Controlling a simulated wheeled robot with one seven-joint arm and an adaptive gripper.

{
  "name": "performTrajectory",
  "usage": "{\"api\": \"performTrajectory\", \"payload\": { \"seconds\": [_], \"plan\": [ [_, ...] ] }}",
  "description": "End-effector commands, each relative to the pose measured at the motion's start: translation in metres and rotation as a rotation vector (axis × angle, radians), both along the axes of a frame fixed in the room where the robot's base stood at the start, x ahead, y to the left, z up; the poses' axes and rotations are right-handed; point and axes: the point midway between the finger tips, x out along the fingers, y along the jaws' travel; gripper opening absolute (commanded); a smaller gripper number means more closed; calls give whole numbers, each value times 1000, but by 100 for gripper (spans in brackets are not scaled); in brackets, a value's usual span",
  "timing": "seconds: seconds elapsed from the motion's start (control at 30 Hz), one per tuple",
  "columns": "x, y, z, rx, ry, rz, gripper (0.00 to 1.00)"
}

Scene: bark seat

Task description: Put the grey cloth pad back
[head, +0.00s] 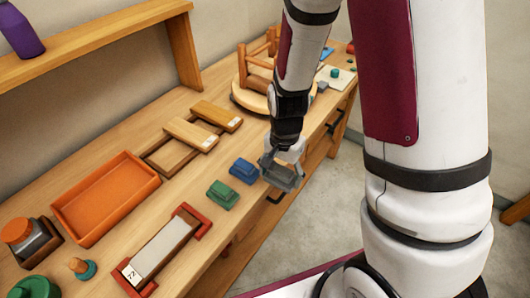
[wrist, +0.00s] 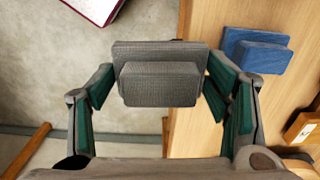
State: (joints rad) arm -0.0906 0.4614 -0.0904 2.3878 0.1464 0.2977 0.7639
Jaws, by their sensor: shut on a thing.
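The grey cloth pad (wrist: 160,82) is a two-step block with a woven look, held between the finger pads of my gripper (wrist: 162,92) in the wrist view. In the head view my gripper (head: 281,172) is at the bench's front edge, just right of the blue pad, with the grey pad (head: 284,182) at its tips. The fingers partly cover the pad there. The blue pad (head: 244,171) and the green pad (head: 222,195) sit in a line on the wooden bench (head: 190,228). The blue pad also shows at right in the wrist view (wrist: 258,52).
An orange tray (head: 108,190), wooden blocks (head: 192,134) and a stone in a red-ended holder (head: 163,248) are on the bench. A stool (head: 262,62) stands behind my gripper. Open floor (head: 300,240) lies beyond the front edge.

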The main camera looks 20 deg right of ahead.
Motion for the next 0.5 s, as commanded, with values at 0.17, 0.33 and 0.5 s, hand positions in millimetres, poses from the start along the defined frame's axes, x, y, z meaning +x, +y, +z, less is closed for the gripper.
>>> {"api": "performTrajectory", "payload": {
  "seconds": [0.17, 0.33, 0.5],
  "plan": [
    [7, -1, -4, -2, -1, -51, 44],
    [47, -2, -7, -2, -3, -49, 44],
    [88, -3, -12, -2, -1, -48, 44]
  ]
}}
